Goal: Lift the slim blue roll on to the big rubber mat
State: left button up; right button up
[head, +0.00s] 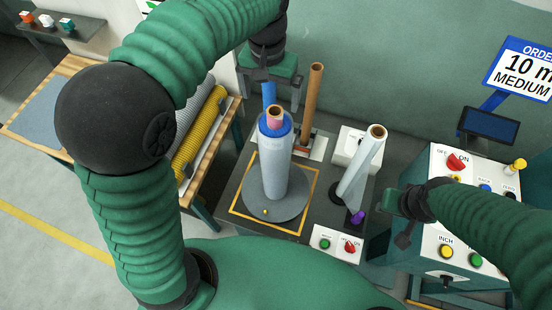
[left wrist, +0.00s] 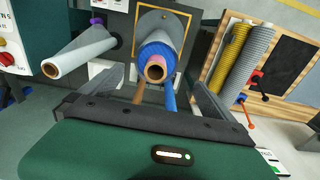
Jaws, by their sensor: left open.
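A slim blue upright piece (head: 269,92) stands behind the thick roll, below my left gripper (head: 268,84). It also shows in the left wrist view (left wrist: 169,98); its top is hidden, so I cannot tell whether it is a roll. My left gripper is open, with its fingers spread on either side of it in the picture and no visible grip. The thick roll (head: 274,175), pale with a blue top and pinkish core, stands upright on a round grey plate. A grey mat (head: 38,108) lies on the wooden table at the left. My right gripper (head: 397,212) is at the right; its fingers are unclear.
A brown tube (head: 314,95) stands close behind the thick roll. A pale roll (head: 360,168) leans to the right. Yellow (head: 196,145) and grey corrugated rolls lie on the table's near end. A control box (head: 448,220) with buttons stands at the right.

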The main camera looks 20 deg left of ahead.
aim_at(275, 114)
pick_arm(q)
jog(key=f, duration=0.2)
jog(key=f+p, duration=0.1)
jog(key=f, duration=0.2)
jog(key=w+f, duration=0.1)
jog(key=f, duration=0.2)
jog(key=shift+d+f+p, duration=0.2)
jog(key=shift+d+p, duration=0.15)
jog(key=shift+d, duration=0.05)
notch_tip(275, 114, down, 5)
jog(key=shift+r+p, duration=0.1)
jog(key=shift+p, duration=1)
jog(key=shift+w+f, duration=0.1)
jog(key=shift+f, duration=0.1)
jog(key=c, duration=2)
jog(key=shift+r, duration=0.1)
jog(key=shift+c, duration=0.3)
jog(key=shift+w, duration=0.1)
